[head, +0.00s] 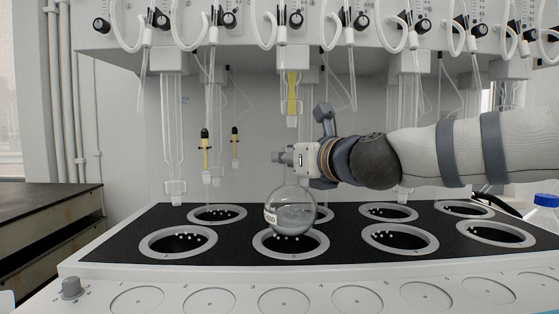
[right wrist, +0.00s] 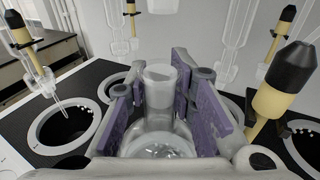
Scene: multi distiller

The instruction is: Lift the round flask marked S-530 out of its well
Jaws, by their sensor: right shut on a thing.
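The round glass flask (head: 291,212) hangs upright over the front well (head: 262,243) that is second from the left in the head view. Its label is partly turned away, and only the end of the marking shows. The flask's base is at about the level of the well's ring, and I cannot tell how far it clears it. My right gripper (head: 290,158) comes in from the right and is shut on the flask's neck. In the right wrist view the neck (right wrist: 160,90) stands between the two purple-padded fingers. My left gripper is not in view.
Other ringed wells, such as the front left one (head: 178,241), look empty apart from white beads. Glass tubes and a yellow-topped stem (head: 292,95) hang from the distiller above. A blue-capped bottle (head: 545,212) stands at the far right.

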